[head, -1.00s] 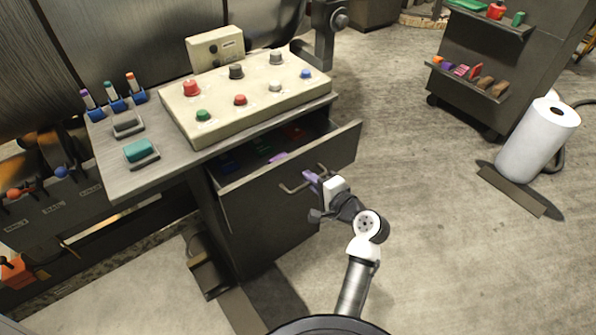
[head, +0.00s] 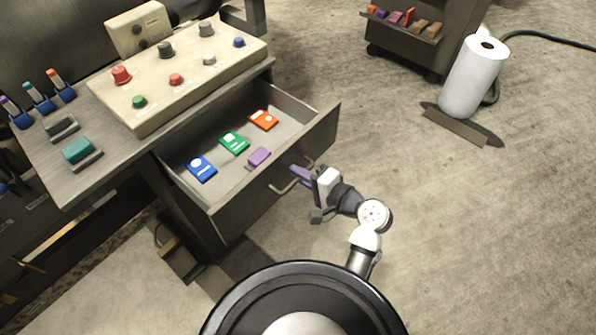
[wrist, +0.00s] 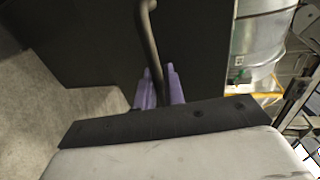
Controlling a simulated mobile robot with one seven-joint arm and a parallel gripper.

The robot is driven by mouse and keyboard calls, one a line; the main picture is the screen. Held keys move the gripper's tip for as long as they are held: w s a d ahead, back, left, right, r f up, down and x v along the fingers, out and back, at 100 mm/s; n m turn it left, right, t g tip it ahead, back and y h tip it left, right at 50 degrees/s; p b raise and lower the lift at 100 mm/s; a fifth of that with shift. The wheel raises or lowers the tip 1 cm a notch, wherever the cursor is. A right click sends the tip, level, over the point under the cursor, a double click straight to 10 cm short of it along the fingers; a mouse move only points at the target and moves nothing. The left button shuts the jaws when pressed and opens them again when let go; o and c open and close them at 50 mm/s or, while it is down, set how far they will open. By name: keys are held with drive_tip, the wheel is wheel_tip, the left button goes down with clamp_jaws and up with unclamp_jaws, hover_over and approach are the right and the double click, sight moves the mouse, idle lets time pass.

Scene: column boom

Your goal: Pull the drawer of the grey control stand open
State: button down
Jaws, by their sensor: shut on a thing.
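The grey control stand (head: 108,165) is on the left in the head view. Its drawer (head: 282,168) stands well open, and its inside shows. A bar handle (head: 283,191) runs along the drawer front; it also shows in the wrist view (wrist: 147,30). My gripper (head: 296,176) is at the handle, outside the drawer front. In the wrist view its purple fingers (wrist: 158,88) lie on either side of the handle bar, shut on it. The exact contact is partly hidden in the head view.
The drawer holds a blue card (head: 201,169), a green card (head: 234,142), an orange card (head: 263,120) and a purple block (head: 259,157). A button panel (head: 185,75) sits on the stand top. A white roll (head: 472,78) stands at right. Floor right of my arm is clear.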

drive_tip(key=c, duration=1.8)
unclamp_jaws()
drive_tip(key=shift+c, duration=0.2)
drive_tip(key=b+v, duration=0.1)
drive_tip(key=v, duration=1.2)
drive_tip(key=shift+s+d+b, duration=0.2)
drive_tip(key=shift+d+b, duration=0.1)
drive_tip(key=shift+d, duration=0.05)
